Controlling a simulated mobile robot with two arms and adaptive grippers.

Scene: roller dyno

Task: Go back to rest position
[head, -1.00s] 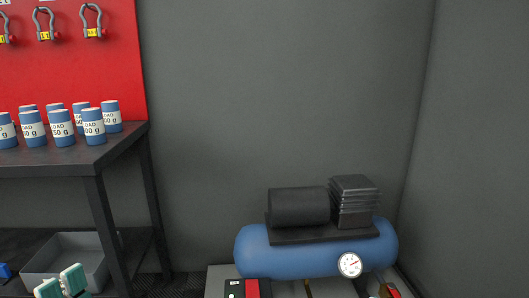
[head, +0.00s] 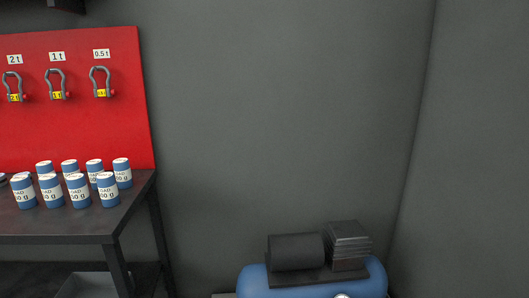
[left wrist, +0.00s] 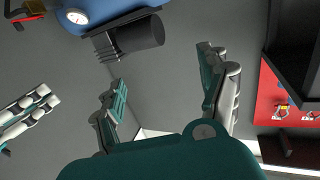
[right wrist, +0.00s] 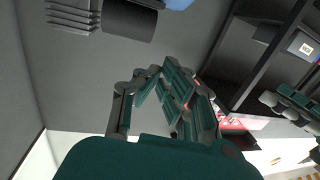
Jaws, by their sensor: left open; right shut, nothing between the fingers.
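My left gripper (left wrist: 162,82) is open in the left wrist view, with its two teal-padded fingers wide apart and nothing between them. My right gripper (right wrist: 172,90) has its fingers together in the right wrist view and holds nothing. Part of the other arm's gripper shows at the left edge of the left wrist view and at the right edge of the right wrist view. Neither gripper shows in the head view.
A dark bench (head: 60,224) with several blue-and-white cans stands at left below a red board (head: 75,130) with three shackles. A grey bin (head: 88,286) sits on its lower shelf. A blue compressor (head: 315,284) stands at lower right. The grey wall between is bare.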

